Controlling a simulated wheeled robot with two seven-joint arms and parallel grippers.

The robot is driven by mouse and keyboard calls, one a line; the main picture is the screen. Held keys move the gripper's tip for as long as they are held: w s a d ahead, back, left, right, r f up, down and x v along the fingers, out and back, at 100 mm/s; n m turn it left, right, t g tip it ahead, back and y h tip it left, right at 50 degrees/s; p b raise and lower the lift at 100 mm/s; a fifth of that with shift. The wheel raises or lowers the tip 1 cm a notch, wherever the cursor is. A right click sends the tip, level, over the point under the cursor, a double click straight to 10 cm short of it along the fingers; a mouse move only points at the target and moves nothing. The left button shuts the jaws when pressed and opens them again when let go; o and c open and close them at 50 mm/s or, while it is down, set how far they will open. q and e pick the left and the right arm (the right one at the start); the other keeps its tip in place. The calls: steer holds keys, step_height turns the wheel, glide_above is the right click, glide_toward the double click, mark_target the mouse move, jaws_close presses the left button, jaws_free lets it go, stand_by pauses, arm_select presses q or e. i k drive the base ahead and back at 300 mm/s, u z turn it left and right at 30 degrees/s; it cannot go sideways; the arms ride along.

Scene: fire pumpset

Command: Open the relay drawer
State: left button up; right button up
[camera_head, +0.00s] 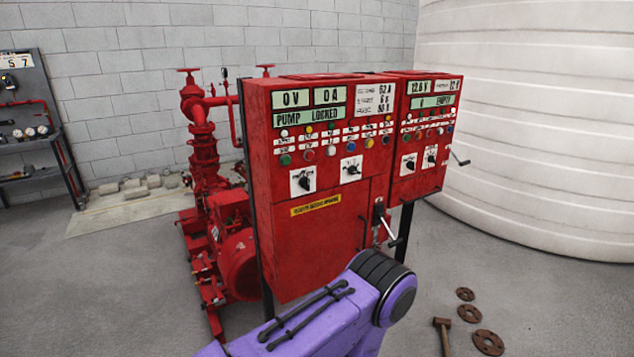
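A red pump control cabinet (285,225) stands in the middle on dark legs. Its upper face has lit displays reading "0 V", "0 A" and "PUMP LOCKED", rows of buttons and two rotary switches. Below is a flat red panel with a yellow label (316,205). A dark and grey lever handle (379,215) sits at the panel's right side. No part is clearly marked as the relay drawer, and I see nothing pulled out. A purple link of my arm covers the area below the cabinet. Neither of my grippers shows.
A second red control box (420,135) with a crank (459,157) adjoins on the right. A red pump (225,240) stands behind left. A large white tank (530,120) fills the right. A hammer (443,335) and rusty flanges (488,342) lie on the floor.

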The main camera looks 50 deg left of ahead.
mark_target(407, 192)
steer(key=u, duration=1.4)
steer(key=k, duration=0.55)
steer(key=u, duration=0.75)
steer(key=i, duration=1.05)
steer(key=z, duration=0.85)
steer(key=i, duration=0.75)
steer(key=z, duration=0.85)
